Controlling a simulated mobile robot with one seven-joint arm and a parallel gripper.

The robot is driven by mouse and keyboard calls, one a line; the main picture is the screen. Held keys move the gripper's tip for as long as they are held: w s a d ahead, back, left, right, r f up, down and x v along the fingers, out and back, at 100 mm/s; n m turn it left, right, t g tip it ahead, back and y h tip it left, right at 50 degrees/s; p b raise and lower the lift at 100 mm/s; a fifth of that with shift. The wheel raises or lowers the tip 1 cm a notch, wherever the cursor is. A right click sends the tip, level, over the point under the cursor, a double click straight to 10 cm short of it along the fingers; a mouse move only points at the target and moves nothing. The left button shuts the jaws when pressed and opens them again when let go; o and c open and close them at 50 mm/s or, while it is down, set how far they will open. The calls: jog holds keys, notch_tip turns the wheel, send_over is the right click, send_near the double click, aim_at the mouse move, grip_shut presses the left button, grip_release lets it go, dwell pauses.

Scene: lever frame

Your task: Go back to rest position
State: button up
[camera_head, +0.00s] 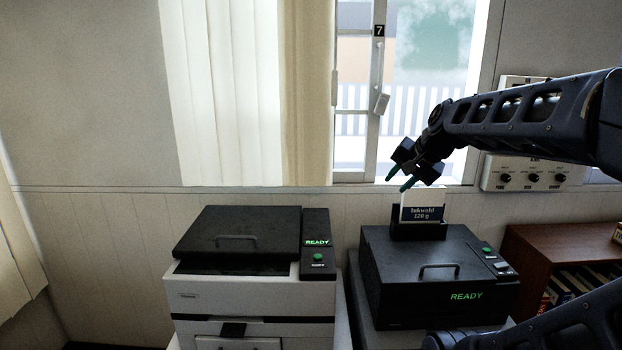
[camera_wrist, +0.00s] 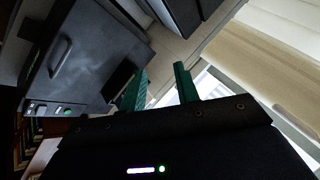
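My gripper (camera_head: 398,182) hangs in front of the window, above and slightly left of the paper pack labelled "Inkwohl 120 g" (camera_head: 423,212). Its two green fingers point down and to the left. In the wrist view the fingers (camera_wrist: 160,88) stand apart with nothing between them, so my gripper is open and empty. My arm reaches in from the right side of the head view.
A black printer (camera_head: 405,262) showing READY holds the paper pack at its back. A white-and-black copier (camera_head: 250,296) showing READY stands to its left. A brown bookshelf (camera_head: 545,245) is at right. A control panel with knobs (camera_head: 522,177) is on the wall behind my arm.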

jog(key=s+d+f+n+g+h, duration=0.2)
jog(key=s+d+f+n+h, duration=0.1)
jog(key=s+d+f+n, duration=0.2)
jog(key=s+d+f, duration=0.1)
jog(key=s+f, duration=0.1)
jog(key=s, duration=0.1)
jog(key=shift+s+f+n+h, duration=0.3)
jog(key=shift+s+f, duration=0.05)
dwell(1.5)
